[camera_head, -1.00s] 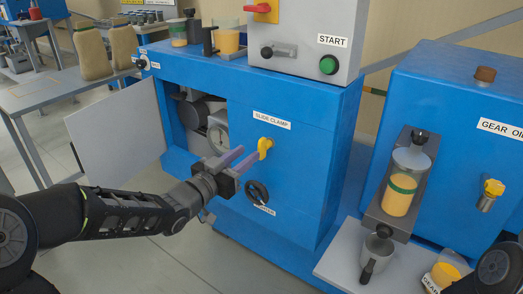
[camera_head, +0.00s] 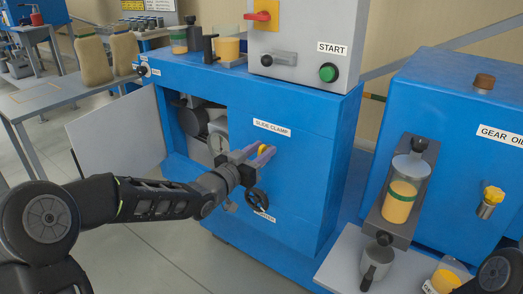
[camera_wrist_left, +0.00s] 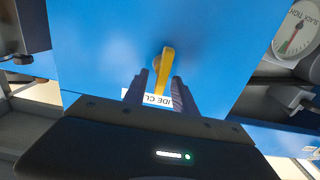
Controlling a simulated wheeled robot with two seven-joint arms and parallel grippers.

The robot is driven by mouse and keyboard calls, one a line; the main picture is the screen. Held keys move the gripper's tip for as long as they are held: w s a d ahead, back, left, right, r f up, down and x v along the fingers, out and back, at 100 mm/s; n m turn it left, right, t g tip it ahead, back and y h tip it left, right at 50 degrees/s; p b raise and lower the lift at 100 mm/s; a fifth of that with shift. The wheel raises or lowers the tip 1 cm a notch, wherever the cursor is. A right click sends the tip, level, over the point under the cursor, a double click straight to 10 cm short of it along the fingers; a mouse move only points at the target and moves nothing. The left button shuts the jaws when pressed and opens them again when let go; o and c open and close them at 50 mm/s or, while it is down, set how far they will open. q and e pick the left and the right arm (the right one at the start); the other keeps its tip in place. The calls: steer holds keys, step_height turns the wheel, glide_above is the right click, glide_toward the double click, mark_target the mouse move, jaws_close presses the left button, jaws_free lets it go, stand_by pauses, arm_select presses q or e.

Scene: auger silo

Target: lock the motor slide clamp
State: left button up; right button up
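The slide clamp is a yellow lever on the blue cabinet front, below the SLIDE CLAMP label (camera_head: 272,128). In the head view my left gripper (camera_head: 262,156) is at the lever and its fingers largely cover it. In the left wrist view the yellow lever (camera_wrist_left: 165,68) shows between the tips of my left gripper (camera_wrist_left: 161,88). The two fingers stand apart, one on each side of the lever, with a visible gap. Whether a finger touches it I cannot tell. My right gripper is not in view.
A black handwheel (camera_head: 257,199) sits just below the gripper. The open cabinet door (camera_head: 118,142) stands left of the opening with the motor. A grey control box with a green START button (camera_head: 328,73) is above. The gear oil unit (camera_head: 450,95) stands at right.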

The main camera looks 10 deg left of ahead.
arm_select(q)
steer(key=shift+c, duration=0.2)
jaws_close()
steer(key=shift+f, duration=0.1)
stand_by(0.4)
